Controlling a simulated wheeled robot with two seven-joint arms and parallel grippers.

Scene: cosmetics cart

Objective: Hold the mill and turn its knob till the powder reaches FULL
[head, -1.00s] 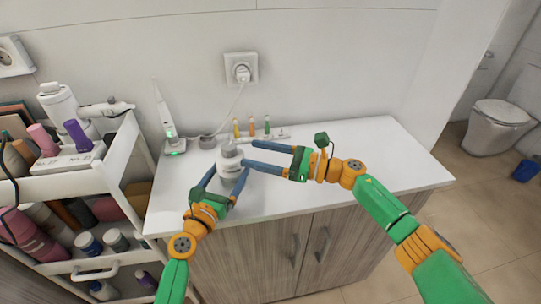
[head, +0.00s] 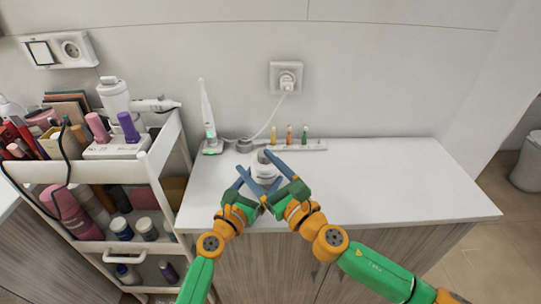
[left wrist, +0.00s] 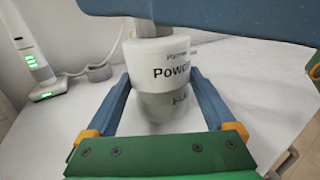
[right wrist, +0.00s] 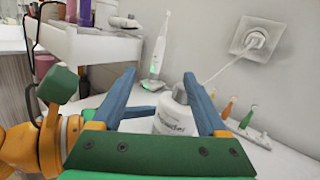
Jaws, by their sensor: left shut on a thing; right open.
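The mill (head: 263,168) is a white bottle-like body standing upright on the white counter. In the left wrist view its body (left wrist: 160,60) reads "Powder", with a grey lower band (left wrist: 165,107) whose lettering is partly legible; the powder level is not clear. My left gripper (left wrist: 162,85) is shut on the lower body. My right gripper (right wrist: 160,76) is open, its fingers on either side of the mill's top at a slant. In the right wrist view the grey knob (right wrist: 180,94) shows between them, nearer the right finger; contact cannot be told.
A loaded white cart (head: 158,150) stands at the left. The counter's right side (head: 410,185) is clear.

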